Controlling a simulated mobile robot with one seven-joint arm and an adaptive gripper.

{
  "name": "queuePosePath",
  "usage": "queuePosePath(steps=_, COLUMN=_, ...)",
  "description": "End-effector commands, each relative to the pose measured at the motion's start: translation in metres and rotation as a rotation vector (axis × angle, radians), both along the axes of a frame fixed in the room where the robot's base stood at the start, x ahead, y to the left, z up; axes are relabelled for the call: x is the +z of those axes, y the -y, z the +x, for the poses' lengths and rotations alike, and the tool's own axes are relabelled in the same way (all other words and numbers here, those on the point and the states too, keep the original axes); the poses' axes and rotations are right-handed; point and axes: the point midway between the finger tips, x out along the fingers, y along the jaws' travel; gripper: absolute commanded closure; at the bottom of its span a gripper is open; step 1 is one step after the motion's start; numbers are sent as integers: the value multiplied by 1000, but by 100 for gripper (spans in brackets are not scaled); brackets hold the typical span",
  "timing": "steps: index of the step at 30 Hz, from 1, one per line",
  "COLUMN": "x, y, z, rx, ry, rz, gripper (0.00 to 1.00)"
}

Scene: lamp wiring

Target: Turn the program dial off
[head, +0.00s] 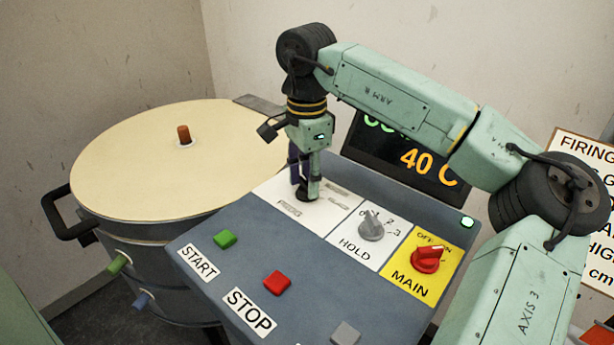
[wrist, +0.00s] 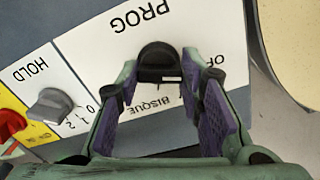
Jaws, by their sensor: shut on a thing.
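The program dial (wrist: 157,56) is a black knob on a white plate marked PROG in the wrist view. BISQUE and a partly covered OFF label show beside it. My gripper (wrist: 160,75) reaches down over the dial, with its purple-padded fingertips on either side of the knob, shut on it. In the head view my gripper (head: 304,192) stands on the white plate (head: 340,229), and its fingers hide most of the dial. I cannot clearly tell which mark the dial points to.
The grey HOLD dial (head: 371,226) and red MAIN switch (head: 428,259) sit beside the program plate. Green START (head: 224,239) and red STOP (head: 277,281) buttons are nearer. A display (head: 413,160) reads 40 C behind. A round lidded kiln (head: 115,165) stands at left.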

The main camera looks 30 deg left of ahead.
Motion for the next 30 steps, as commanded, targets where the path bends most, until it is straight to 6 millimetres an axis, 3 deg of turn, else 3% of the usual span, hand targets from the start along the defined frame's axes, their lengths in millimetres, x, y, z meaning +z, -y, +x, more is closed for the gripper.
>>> queuePosePath(steps=8, x=0, y=-1, z=-1, rx=4, ry=0, rz=2, gripper=94)
queuePosePath(steps=9, x=0, y=-1, z=-1, rx=4, ry=0, rz=2, gripper=63)
queuePosePath(steps=17, x=0, y=0, z=0, rx=2, ry=0, rz=0, gripper=46)
queuePosePath(steps=26, x=1, y=0, z=0, rx=1, ry=0, rz=0, gripper=46)
queuePosePath(steps=30, x=12, y=0, z=0, rx=0, ry=2, rz=0, gripper=46)
